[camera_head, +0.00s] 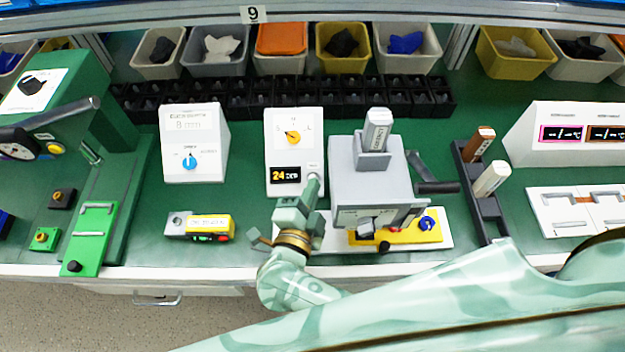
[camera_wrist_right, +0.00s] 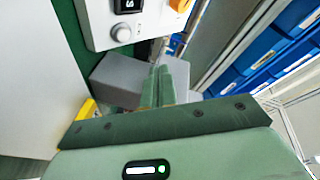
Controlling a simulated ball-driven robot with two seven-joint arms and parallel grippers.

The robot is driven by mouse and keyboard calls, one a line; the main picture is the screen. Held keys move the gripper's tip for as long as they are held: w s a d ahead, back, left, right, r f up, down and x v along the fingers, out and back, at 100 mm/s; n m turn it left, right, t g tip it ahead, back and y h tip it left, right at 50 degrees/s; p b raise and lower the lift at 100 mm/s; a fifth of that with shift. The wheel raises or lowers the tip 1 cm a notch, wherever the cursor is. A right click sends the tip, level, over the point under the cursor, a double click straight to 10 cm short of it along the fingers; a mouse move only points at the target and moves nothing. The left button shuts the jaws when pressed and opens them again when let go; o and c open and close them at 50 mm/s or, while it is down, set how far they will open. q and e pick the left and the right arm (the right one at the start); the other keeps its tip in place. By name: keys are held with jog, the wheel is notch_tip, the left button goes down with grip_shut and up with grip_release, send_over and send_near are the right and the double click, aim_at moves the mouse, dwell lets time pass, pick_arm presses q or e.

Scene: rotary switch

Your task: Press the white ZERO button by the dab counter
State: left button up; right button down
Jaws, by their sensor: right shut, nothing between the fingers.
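The dab counter is a white upright box (camera_head: 277,146) with a yellow dial (camera_head: 292,137) and a black display (camera_head: 286,174) reading 24. The white round ZERO button (camera_head: 313,168) sits right of the display, partly covered by my fingertips. In the right wrist view the button (camera_wrist_right: 121,33) shows whole, below the display (camera_wrist_right: 128,5). My right gripper (camera_head: 313,181) is shut and empty, its fingertips close to the button in the head view. In the wrist view the fingertips (camera_wrist_right: 159,70) appear apart from the button; contact cannot be told. My left gripper is not in view.
A grey press-like machine (camera_head: 365,185) stands just right of the counter. A white box with a blue knob (camera_head: 190,145) stands to the left, with a small yellow-grey device (camera_head: 205,227) in front. Black bins (camera_head: 260,100) line the back.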

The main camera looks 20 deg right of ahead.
jog(key=f, duration=0.1)
jog(key=w+f+b, duration=0.1)
jog(key=b, duration=0.1)
jog(key=shift+w+d+f, duration=0.25)
jog(key=shift+w+f, duration=0.1)
jog(key=shift+f, duration=0.05)
jog(key=shift+w+d+f+b, duration=0.2)
jog(key=shift+w+f+b, duration=0.45)
jog(key=shift+w, duration=0.1)
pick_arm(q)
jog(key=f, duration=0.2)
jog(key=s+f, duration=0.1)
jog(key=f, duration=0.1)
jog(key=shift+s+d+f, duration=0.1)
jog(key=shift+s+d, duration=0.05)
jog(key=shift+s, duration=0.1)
pick_arm(e)
jog(key=shift+w, duration=0.1)
dwell(0.4)
jog(key=shift+w+f, duration=0.15)
jog(key=shift+f, duration=0.15)
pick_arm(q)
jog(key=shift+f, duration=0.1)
pick_arm(e)
jog(key=shift+d, duration=0.1)
